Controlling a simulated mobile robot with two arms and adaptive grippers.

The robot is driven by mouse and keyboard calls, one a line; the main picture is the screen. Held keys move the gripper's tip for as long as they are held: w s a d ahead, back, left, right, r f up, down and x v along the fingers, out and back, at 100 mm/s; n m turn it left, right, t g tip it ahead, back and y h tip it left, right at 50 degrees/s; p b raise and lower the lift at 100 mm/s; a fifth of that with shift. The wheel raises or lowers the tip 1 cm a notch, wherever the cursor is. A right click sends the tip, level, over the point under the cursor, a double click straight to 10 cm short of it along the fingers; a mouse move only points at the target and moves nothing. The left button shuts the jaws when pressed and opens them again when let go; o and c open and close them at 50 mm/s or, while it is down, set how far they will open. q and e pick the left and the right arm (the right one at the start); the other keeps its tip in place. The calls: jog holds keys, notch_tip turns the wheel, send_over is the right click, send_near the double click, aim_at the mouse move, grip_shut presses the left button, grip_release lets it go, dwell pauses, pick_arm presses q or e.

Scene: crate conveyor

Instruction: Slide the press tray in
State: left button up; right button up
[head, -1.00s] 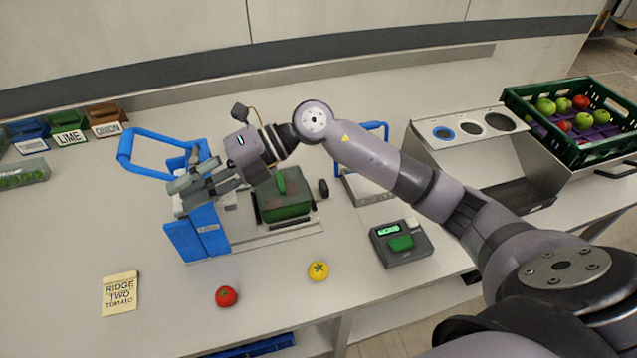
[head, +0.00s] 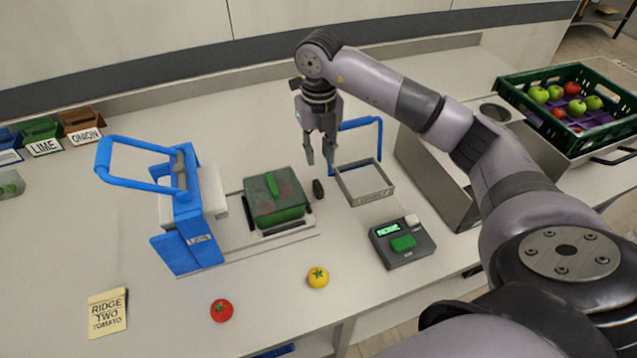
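The blue press (head: 186,225) stands upright on the table at left, with its blue loop handle raised. The press tray (head: 283,229) lies to the right of the press on a flat base. A small black knob (head: 318,189) is at the tray's right side. My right gripper (head: 320,160) points down just above and behind the knob, fingers apart and empty; I cannot tell whether it touches the knob. My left gripper is not in view.
A button box (head: 402,243), a red tomato (head: 221,310) and a yellow tomato (head: 318,277) are in front. A note (head: 107,312) lies front left. A green crate (head: 507,87) of apples is at right.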

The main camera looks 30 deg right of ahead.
aim_at(319, 186)
notch_tip(319, 186, down, 12)
jog(key=shift+r+p, duration=0.25)
jog(key=shift+p, duration=0.9)
jog(key=shift+c, duration=0.3)
grip_shut()
